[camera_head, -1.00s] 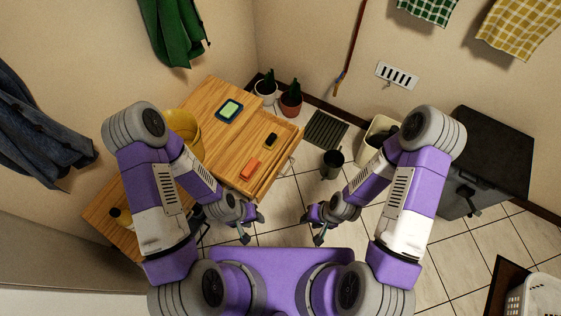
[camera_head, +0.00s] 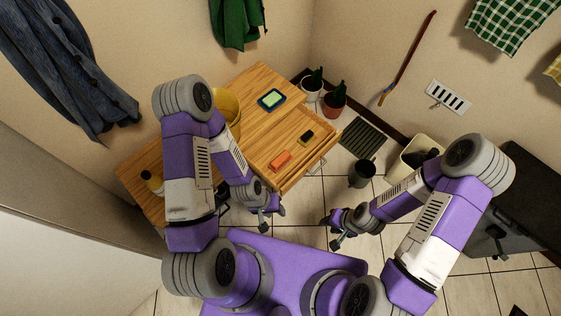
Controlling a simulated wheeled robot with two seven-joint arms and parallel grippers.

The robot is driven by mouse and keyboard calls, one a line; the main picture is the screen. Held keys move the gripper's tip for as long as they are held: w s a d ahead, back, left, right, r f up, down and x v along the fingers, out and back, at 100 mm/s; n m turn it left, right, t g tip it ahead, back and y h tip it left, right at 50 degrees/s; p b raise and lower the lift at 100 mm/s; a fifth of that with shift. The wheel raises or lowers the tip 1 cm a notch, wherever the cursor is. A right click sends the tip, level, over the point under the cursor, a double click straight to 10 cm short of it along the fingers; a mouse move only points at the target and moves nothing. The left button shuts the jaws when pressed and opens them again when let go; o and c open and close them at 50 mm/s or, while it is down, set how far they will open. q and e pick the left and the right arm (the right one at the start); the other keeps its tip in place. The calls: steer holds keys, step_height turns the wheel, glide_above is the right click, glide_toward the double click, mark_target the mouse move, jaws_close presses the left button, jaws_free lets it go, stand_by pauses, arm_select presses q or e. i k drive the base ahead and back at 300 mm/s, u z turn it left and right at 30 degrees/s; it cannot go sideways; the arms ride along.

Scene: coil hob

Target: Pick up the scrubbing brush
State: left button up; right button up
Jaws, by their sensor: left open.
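Two small items lie in the pulled-out wooden drawer (camera_head: 316,156): a dark block with a yellow edge (camera_head: 305,138) and an orange block (camera_head: 280,160) nearer to me. Either could be the scrubbing brush; at this size I cannot tell which. My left gripper (camera_head: 270,220) is open and empty, in front of and below the drawer, apart from both items. My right gripper (camera_head: 333,232) looks open and empty, over the tiled floor to the right of the left one.
The wooden cabinet top bears a blue-rimmed dish with a green block (camera_head: 271,99), a yellow bucket (camera_head: 228,104) and a bottle (camera_head: 152,182).

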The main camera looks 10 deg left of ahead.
mark_target(285, 157)
steer(key=u, duration=0.5)
steer(key=k, duration=1.35)
steer(key=z, duration=0.5)
